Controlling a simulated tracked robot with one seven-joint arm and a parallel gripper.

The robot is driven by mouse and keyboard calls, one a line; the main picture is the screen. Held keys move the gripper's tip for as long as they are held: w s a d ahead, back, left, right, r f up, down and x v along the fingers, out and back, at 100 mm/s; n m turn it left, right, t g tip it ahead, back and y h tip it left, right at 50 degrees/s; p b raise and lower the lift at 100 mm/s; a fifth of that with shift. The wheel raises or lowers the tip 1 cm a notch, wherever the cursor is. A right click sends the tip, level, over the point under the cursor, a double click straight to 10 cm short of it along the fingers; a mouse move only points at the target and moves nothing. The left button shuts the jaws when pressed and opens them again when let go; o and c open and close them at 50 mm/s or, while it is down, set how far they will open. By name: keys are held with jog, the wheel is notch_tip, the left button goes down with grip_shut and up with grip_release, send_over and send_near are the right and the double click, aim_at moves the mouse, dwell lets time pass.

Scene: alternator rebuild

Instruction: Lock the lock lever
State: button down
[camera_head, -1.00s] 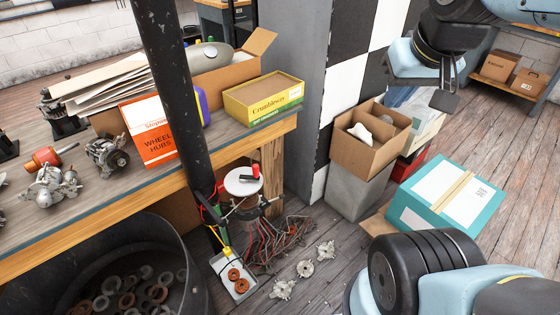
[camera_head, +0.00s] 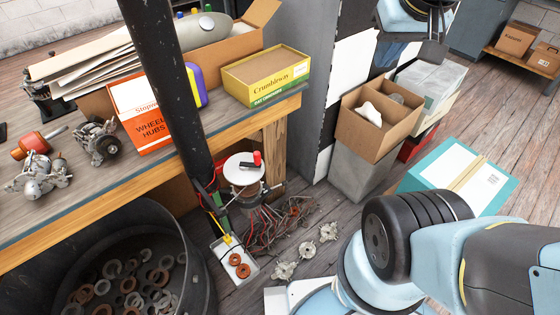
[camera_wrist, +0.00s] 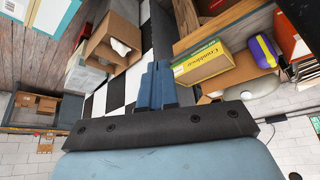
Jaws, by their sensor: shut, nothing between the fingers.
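A short black lever (camera_head: 247,164) with a red knob (camera_head: 257,158) lies on a white round plate (camera_head: 243,174), on a stand beside the workbench in the head view. It looks like the lock lever, but it is too small to tell how it is set. My gripper (camera_wrist: 157,82) is in the wrist view, its two blue fingers together and empty. It is well away from the lever, and only part of the arm's end shows at the top edge of the head view. I cannot make out the lever in the wrist view.
A black post (camera_head: 165,85) stands just left of the stand. The workbench (camera_head: 150,185) is behind it, and a black bin (camera_head: 195,285) of rings is front left. Wires (camera_head: 275,225) and metal parts (camera_head: 284,270) lie on the floor. Cardboard box (camera_head: 378,125) is right.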

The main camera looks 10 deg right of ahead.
jog(key=w+a+f+n+g, duration=0.1)
jog(key=w+a+f+g, duration=0.15)
jog(key=w+f, duration=0.35)
jog(key=w+a+f+g, duration=0.1)
jog(key=w+a+f, duration=0.35)
jog(key=w, duration=0.25)
jog(key=w+a+f+n+g, duration=0.1)
jog(key=w+a+f, duration=0.2)
jog(key=w+f, duration=0.35)
jog(key=w+a+f+n+g, duration=0.1)
jog(key=a+f, duration=0.3)
jog(key=f, duration=0.9)
jog(key=a+f+n+g+h, duration=0.1)
jog(key=a+f, duration=0.3)
jog(key=f, duration=0.9)
jog(key=shift+w+a+f+g, duration=0.3)
jog(key=shift+w+g, duration=0.05)
jog(key=shift+g, duration=0.4)
jog(key=s+d+f, duration=0.2)
jog(key=s+f, duration=0.3)
jog(key=f, duration=0.2)
jog(key=shift+s+f, duration=0.35)
jog(key=shift+f, duration=0.05)
